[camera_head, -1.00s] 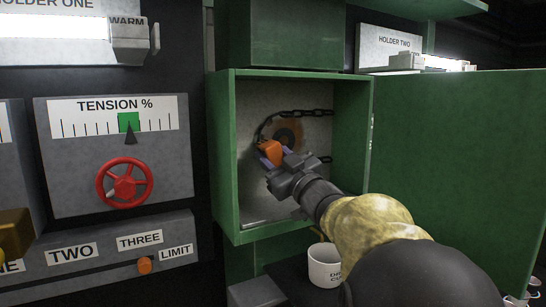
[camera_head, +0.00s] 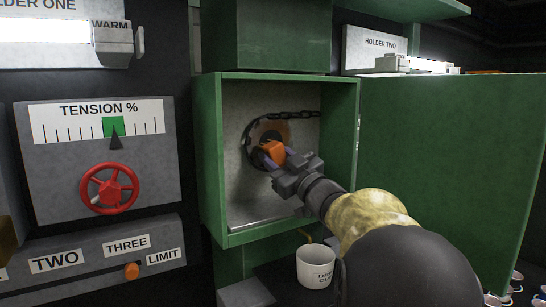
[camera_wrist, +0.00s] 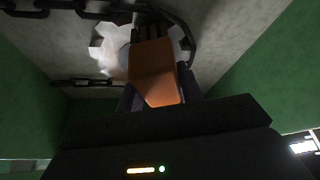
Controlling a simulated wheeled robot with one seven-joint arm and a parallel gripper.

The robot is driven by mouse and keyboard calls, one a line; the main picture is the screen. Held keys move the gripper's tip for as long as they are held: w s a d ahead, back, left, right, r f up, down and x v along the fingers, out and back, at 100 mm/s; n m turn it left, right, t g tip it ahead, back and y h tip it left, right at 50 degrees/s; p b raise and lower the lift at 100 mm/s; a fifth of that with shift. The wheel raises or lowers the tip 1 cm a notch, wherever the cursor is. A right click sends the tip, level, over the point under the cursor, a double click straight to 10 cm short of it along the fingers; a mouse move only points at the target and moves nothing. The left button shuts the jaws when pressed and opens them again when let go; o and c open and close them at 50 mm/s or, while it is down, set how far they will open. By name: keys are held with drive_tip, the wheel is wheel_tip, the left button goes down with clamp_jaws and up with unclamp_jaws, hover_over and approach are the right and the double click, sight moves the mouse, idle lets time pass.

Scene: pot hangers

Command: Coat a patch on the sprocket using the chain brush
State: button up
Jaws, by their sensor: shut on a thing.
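My gripper (camera_head: 279,165) is inside the open green cabinet (camera_head: 212,165), shut on the orange handle of the chain brush (camera_head: 272,151). In the wrist view the orange handle (camera_wrist: 152,75) stands between the fingers, with dark bristles (camera_wrist: 152,28) at its far end. The sprocket (camera_head: 252,150) is on the cabinet's back wall, mostly behind the brush, with a brownish area at its upper right. In the wrist view the toothed sprocket (camera_wrist: 108,52) shows behind the bristles. The bristles overlap it there; I cannot tell whether they touch it.
A dark chain (camera_head: 295,115) runs from the sprocket to the right wall. The cabinet door (camera_head: 450,150) stands open at the right. A white cup (camera_head: 315,268) stands below the cabinet. A red handwheel (camera_head: 109,189) is on the tension panel (camera_head: 50,165) at the left.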

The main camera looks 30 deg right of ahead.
drive_tip(key=shift+s+d+r, duration=0.1)
drive_tip(key=shift+s+d, duration=0.05)
drive_tip(key=shift+d, duration=0.95)
drive_tip(key=shift+d+p, duration=0.35)
drive_tip(key=shift+d, duration=0.3)
drive_tip(key=shift+w+d+p, duration=0.15)
drive_tip(key=shift+d+p, duration=0.1)
drive_tip(key=shift+d, duration=0.7)
drive_tip(key=shift+w+d+p, duration=0.15)
drive_tip(key=shift+d+p, duration=0.1)
drive_tip(key=shift+d, duration=0.7)
drive_tip(key=shift+w+r+p, duration=0.1)
drive_tip(key=shift+r+p, duration=0.4)
drive_tip(key=shift+r, duration=0.25)
drive_tip(key=shift+a, duration=0.2)
